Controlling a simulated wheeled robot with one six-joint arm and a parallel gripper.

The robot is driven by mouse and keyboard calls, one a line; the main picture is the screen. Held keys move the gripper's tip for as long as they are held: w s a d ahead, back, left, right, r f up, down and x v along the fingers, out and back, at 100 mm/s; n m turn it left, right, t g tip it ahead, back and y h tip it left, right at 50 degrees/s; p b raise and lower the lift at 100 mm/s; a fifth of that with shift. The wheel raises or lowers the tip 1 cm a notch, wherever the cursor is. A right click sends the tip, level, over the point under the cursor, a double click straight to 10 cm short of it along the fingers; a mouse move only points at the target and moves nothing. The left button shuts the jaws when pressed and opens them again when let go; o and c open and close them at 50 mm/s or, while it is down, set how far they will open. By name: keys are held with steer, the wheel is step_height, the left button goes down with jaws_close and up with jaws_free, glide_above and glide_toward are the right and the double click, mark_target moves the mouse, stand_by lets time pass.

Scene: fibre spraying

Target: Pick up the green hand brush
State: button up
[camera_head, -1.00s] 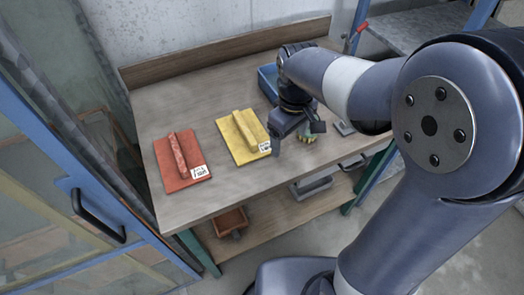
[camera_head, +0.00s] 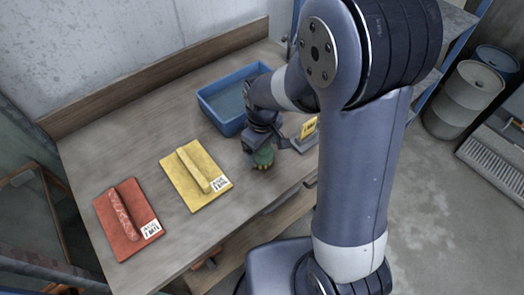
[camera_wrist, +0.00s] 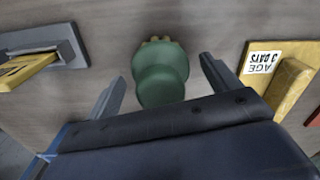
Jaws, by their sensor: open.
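The green hand brush (camera_head: 264,158) stands on the wooden table near its front edge, partly hidden under my gripper (camera_head: 262,145) in the head view. In the wrist view, the rounded green brush (camera_wrist: 160,72) shows pale yellowish bristle tips at its far end. My gripper (camera_wrist: 158,78) is open there, with one finger on each side of the brush and a visible gap on both sides. I cannot tell how far the fingertips are above the table.
A blue bin (camera_head: 204,98) stands behind my gripper. A yellow board with a block (camera_head: 187,190) and a red board with a block (camera_head: 106,232) lie to the left. A grey holder with a yellow card (camera_head: 309,128) is close on the right. Drums (camera_head: 467,98) stand beyond.

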steer(key=shift+f, duration=0.45)
steer(key=c, duration=1.1)
step_height(320, 180, up, 10)
steer(key=shift+r+b, duration=0.1)
steer(key=shift+b, duration=0.3)
steer(key=o, duration=0.4)
steer(key=shift+c, duration=1.3)
